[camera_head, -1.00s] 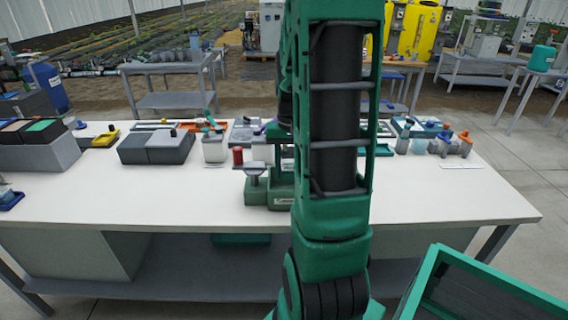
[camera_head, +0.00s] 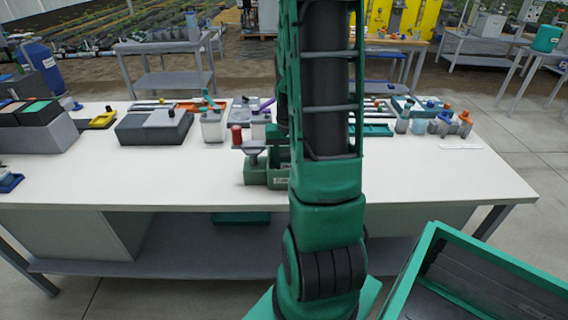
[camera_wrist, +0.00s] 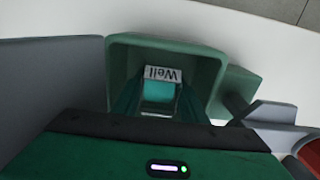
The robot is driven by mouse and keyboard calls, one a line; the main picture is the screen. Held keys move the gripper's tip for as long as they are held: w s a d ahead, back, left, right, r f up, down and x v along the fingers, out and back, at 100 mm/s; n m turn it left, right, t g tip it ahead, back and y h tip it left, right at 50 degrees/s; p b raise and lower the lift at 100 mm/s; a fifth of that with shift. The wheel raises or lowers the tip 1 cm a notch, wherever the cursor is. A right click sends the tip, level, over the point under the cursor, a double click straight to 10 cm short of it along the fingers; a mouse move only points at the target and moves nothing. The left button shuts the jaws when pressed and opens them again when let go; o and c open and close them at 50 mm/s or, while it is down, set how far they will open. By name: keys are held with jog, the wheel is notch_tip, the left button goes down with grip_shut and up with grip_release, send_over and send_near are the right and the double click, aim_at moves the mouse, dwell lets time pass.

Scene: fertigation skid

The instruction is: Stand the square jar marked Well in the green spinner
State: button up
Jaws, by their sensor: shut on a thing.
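The square jar (camera_wrist: 163,73) shows in the wrist view, with a white label reading Well upside down and teal below it. My gripper (camera_wrist: 158,102) is shut on it, one green finger on each side. The jar is framed by the walls of the green spinner (camera_wrist: 215,68), apparently within its opening. I cannot tell whether its base touches the bottom. In the head view the spinner (camera_head: 279,172) stands on the white bench, partly behind my arm. The jar and my gripper are hidden there.
A grey case (camera_head: 153,127) and a white tub (camera_head: 213,127) stand to the left. Small bottles (camera_head: 403,121) stand at the right. The white bench front (camera_head: 130,180) is clear.

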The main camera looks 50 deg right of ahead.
jog(key=o, duration=1.2)
jog(key=shift+r, duration=4.45)
jog(key=s+a+r+n, duration=0.1)
jog(key=s+a, duration=0.3)
jog(key=a, duration=0.1)
jog(key=s+a+r+n, duration=0.1)
jog(key=s+a+r, duration=0.1)
jog(key=s+a, duration=0.3)
jog(key=s+a+r+n, duration=0.1)
jog(key=s+a+r, duration=0.1)
jog(key=s+a, duration=0.2)
jog(key=shift+s+a+r+n, duration=0.15)
jog(key=shift+a, duration=0.6)
jog(key=shift+s+a+r+n, duration=0.1)
jog(key=shift+s+a+n, duration=0.05)
jog(key=shift+a, duration=0.55)
